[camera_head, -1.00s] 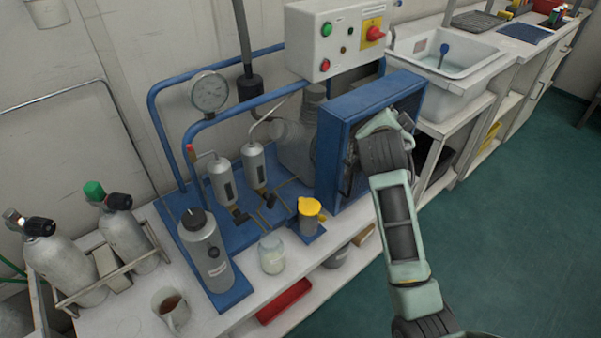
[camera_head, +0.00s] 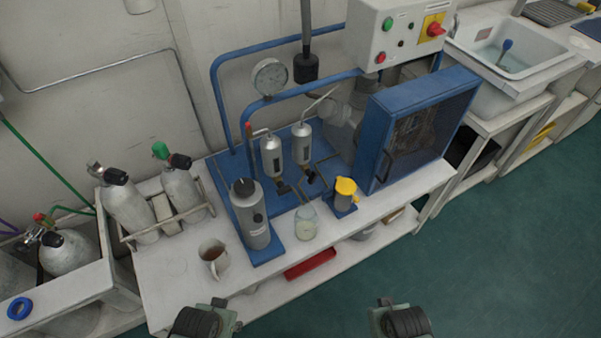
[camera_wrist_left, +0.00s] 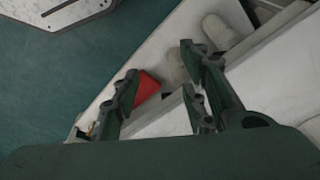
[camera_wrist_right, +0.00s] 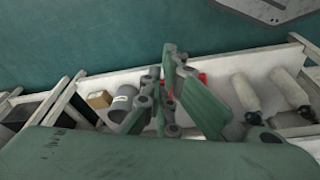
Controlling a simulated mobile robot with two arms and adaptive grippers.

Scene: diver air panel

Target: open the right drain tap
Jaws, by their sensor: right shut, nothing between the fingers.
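Two small silver separator cylinders, the left one (camera_head: 272,156) and the right one (camera_head: 302,143), stand on the blue compressor skid in the head view. The right drain tap (camera_head: 311,177) is a small dark handle below the right cylinder; how far it is turned is too small to tell. A similar dark left tap (camera_head: 282,187) is beside it. Parts of my two arms show at the head view's bottom edge, well short of the taps. My left gripper (camera_wrist_left: 160,92) has its fingers apart and empty. My right gripper (camera_wrist_right: 164,97) is shut and empty.
A larger grey cylinder (camera_head: 250,215), a glass jar (camera_head: 306,224) and a yellow-topped cup (camera_head: 345,196) stand in front of the taps. The blue guarded housing (camera_head: 415,125) stands right of the taps. A gauge (camera_head: 270,77) and blue pipes rise behind.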

